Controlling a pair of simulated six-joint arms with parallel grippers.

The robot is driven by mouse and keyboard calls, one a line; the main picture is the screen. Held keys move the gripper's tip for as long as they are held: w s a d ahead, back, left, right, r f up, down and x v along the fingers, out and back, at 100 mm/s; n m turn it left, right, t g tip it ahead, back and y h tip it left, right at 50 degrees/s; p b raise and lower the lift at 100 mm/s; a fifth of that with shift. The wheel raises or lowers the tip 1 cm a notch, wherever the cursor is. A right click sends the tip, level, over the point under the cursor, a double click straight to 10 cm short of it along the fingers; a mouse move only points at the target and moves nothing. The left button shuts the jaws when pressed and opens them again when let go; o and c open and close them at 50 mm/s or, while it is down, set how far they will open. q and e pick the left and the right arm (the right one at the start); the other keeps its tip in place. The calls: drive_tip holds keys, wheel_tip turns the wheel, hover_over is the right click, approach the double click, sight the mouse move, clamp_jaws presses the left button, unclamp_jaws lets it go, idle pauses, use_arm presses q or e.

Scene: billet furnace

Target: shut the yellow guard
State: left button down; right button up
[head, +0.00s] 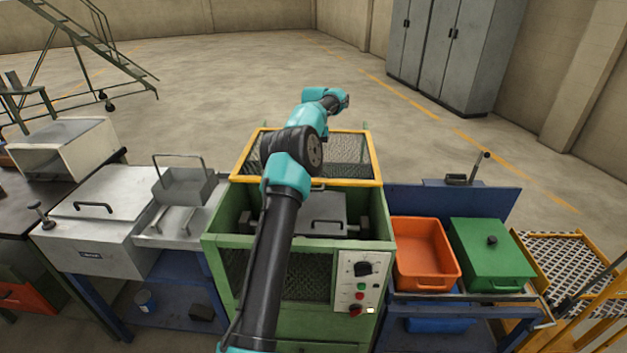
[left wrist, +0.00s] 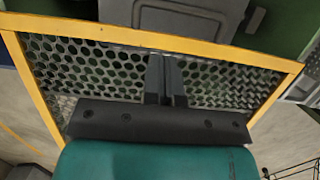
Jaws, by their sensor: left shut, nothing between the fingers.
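The yellow guard (head: 354,150), a yellow frame with grey mesh, stands raised at the back of the green machine (head: 225,230). The machine's top is open, showing a grey block with a handle inside. My left arm reaches over the machine and past the guard; its fingers cannot be made out in the head view. In the left wrist view my left gripper (left wrist: 166,65) is shut and empty in front of the guard's mesh (left wrist: 95,72), with the yellow bar beyond its fingertips. I cannot tell whether it touches the mesh. My right gripper is not in view.
A control panel (head: 360,280) is on the machine's front. An orange bin (head: 425,250) and a green lidded box (head: 490,255) stand to the right. A grey lidded box (head: 100,205) and a metal basket (head: 183,187) stand to the left.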

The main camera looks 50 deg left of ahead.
use_arm(q)
drive_tip(key=x, duration=0.9)
drive_tip(key=shift+f, duration=0.35)
drive_tip(key=shift+s+d, duration=0.15)
drive_tip(key=shift+d, duration=0.1)
